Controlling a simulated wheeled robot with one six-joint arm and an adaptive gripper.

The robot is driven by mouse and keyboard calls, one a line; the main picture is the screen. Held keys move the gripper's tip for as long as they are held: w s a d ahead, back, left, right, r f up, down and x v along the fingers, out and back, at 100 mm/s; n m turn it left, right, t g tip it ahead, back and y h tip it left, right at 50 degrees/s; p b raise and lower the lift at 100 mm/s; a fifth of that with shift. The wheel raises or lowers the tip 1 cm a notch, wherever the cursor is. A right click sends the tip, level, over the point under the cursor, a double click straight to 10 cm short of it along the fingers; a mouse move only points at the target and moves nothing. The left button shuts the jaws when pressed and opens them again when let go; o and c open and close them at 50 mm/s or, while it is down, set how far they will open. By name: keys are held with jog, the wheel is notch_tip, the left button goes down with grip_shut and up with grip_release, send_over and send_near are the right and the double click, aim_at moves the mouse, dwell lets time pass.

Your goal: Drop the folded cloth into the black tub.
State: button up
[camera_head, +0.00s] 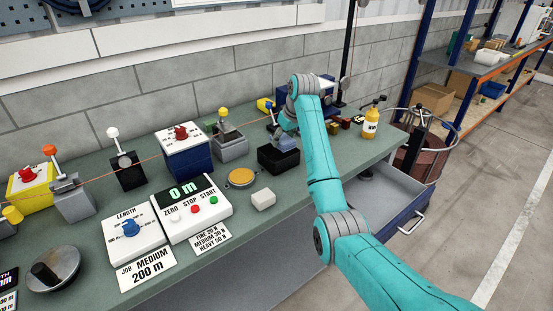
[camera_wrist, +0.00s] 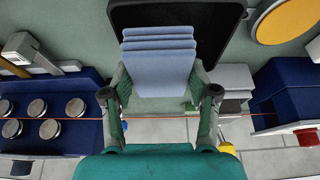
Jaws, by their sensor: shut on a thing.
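The folded cloth (camera_wrist: 158,62) is light blue, with several stacked folds showing at its edge. My gripper (camera_wrist: 160,78) is shut on it, one finger at each side. In the head view the cloth (camera_head: 288,143) is a small blue-grey shape below my wrist, at the back part of the black tub (camera_head: 277,162). The tub (camera_wrist: 200,15) lies behind the cloth in the wrist view, and the cloth overlaps its edge there. My gripper's fingers are mostly hidden by my arm in the head view. The height of the cloth over the tub is hard to tell.
A yellow bottle (camera_head: 371,121) stands right of my arm. An open drawer (camera_head: 385,200) juts out at the bench's right.

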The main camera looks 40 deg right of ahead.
jog(key=shift+d+f, duration=0.1)
jog(key=shift+f, duration=0.85)
jog(key=o, duration=1.3)
jog(key=v, duration=0.7)
jog(key=shift+s+r, duration=0.2)
jog(key=shift+r, duration=0.05)
jog(key=shift+s, duration=0.1)
